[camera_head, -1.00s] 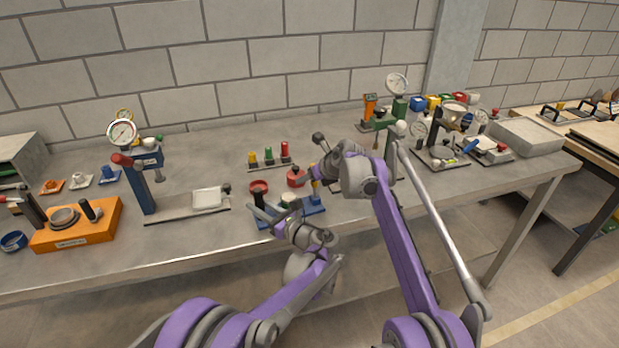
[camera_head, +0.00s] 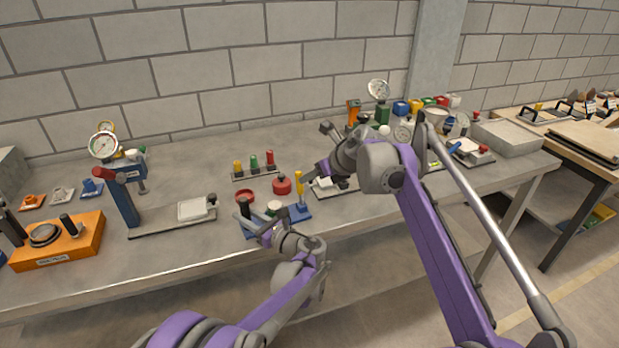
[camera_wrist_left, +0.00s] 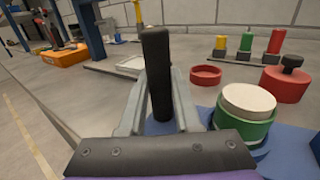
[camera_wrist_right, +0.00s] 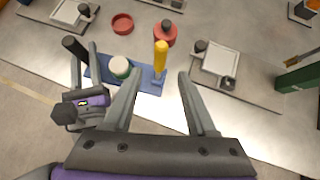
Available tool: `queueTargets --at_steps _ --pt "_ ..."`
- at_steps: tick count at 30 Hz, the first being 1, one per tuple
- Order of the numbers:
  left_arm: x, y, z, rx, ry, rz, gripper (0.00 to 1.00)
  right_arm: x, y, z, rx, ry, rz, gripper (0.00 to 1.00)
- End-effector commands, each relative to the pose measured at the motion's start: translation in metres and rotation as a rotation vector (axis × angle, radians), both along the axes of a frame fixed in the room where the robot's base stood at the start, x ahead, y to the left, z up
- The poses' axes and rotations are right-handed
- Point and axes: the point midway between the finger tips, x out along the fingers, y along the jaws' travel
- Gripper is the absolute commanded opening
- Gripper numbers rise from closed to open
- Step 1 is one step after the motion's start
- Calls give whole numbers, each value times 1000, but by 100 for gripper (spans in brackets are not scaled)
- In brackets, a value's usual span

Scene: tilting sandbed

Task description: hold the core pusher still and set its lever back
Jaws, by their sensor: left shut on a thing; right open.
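The core pusher has a blue base (camera_head: 297,213), a green cup with a white top (camera_wrist_right: 120,67), a black upright grip (camera_wrist_left: 157,75) and a lever with a yellow handle (camera_head: 300,186). My left gripper (camera_head: 256,224) is shut on the black grip; in the left wrist view the grip stands between its fingers. My right gripper (camera_wrist_right: 159,76) is open and empty. In the right wrist view the yellow handle (camera_wrist_right: 160,54) shows upright, just beyond the gap between its fingertips, apart from both fingers. In the head view the right gripper is right of the handle.
A red dish (camera_head: 245,195) and a red knobbed weight (camera_head: 282,186) lie close behind the pusher. A rack of coloured pegs (camera_head: 254,164) stands farther back. A plate stand (camera_wrist_right: 218,62) is at the right. The orange block (camera_head: 58,243) is far left.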

Motion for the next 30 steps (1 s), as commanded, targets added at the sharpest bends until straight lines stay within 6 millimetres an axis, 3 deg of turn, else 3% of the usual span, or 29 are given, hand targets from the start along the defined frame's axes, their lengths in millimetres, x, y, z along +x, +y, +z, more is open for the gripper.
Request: queueTargets --at_steps 6,7,13,23,30 --pt "0 0 0 0 0 0 0 0 0 0 0 0 0 57" --pt "0 0 0 0 0 0 34 0 0 0 0 0 0 57" --pt "0 0 0 0 0 0 67 0 0 0 0 0 0 57" --pt "-1 -3 0 0 0 -1 67 0 0 0 0 0 0 57" --pt "-22 -35 0 -1 0 -4 67 0 0 0 0 0 0 57"
